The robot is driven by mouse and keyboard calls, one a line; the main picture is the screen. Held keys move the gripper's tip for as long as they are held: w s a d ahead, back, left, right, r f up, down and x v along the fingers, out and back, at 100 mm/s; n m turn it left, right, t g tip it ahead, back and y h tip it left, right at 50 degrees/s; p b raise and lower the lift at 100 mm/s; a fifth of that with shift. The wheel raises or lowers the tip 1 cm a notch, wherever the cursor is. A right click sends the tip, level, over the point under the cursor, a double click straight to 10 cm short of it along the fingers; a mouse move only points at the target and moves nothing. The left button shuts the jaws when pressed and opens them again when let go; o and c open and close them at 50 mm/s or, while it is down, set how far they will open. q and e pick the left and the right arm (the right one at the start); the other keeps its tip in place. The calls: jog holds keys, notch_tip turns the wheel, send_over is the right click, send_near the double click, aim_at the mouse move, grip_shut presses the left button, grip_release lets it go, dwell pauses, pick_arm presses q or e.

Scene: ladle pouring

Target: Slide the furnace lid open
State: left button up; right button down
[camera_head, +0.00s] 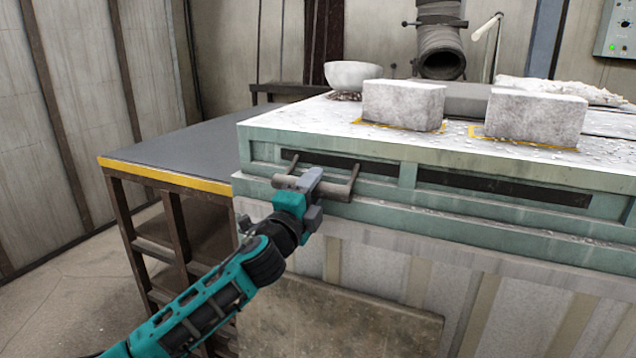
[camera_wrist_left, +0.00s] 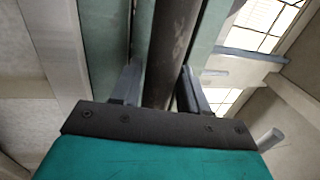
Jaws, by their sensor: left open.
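The furnace (camera_head: 420,228) is a pale green bench-like block with a white, crusted top. A dark bar handle (camera_head: 346,188) sticks out from its front face near the left corner. My left gripper (camera_head: 312,181) is at this handle, with its fingers on either side of the bar. In the left wrist view the bar (camera_wrist_left: 172,50) runs between the two open fingers (camera_wrist_left: 160,88), with a gap visible at the right finger. I cannot tell which part of the top is the lid. My right gripper is not in view.
Two grey blocks (camera_head: 403,104) (camera_head: 535,115) stand on yellow-marked spots on the furnace top. A pale bowl (camera_head: 352,75) sits behind them at the left. A dark table (camera_head: 185,145) with a yellow edge adjoins the left side. A ribbed duct (camera_head: 440,45) hangs at the back.

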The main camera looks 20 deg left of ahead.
pick_arm(q)
jog(key=shift+w+r, duration=0.2)
jog(key=shift+w, duration=0.95)
jog(key=shift+c, duration=0.2)
grip_shut()
